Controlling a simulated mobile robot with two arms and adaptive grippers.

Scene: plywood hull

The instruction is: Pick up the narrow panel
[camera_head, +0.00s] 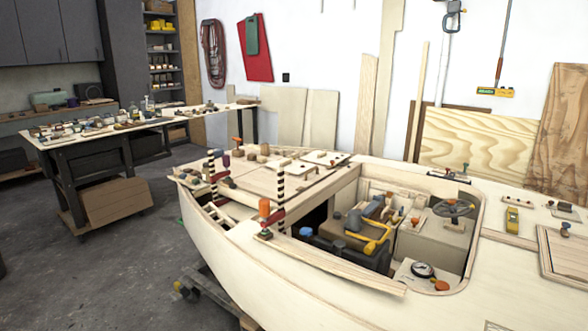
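Several pale wood panels lean on the back wall, and I cannot tell which one is the narrow panel. A tall slim board (387,70) stands upright there with a shorter board (366,104) on its left. A thin strip (416,103) leans to their right. Two wider, low panels, a left one (282,113) and a right one (321,118), lean further left. A long, narrow wood strip (330,263) also lies along the near edge of the plywood hull (290,291). Neither of my grippers is in view.
The hull fills the front right, with clamps (265,213) on its edge and tools, including a yellow-handled one (375,240), in its open cockpit. A cluttered workbench (75,135) stands at the left. Grey floor (95,265) is clear between bench and hull.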

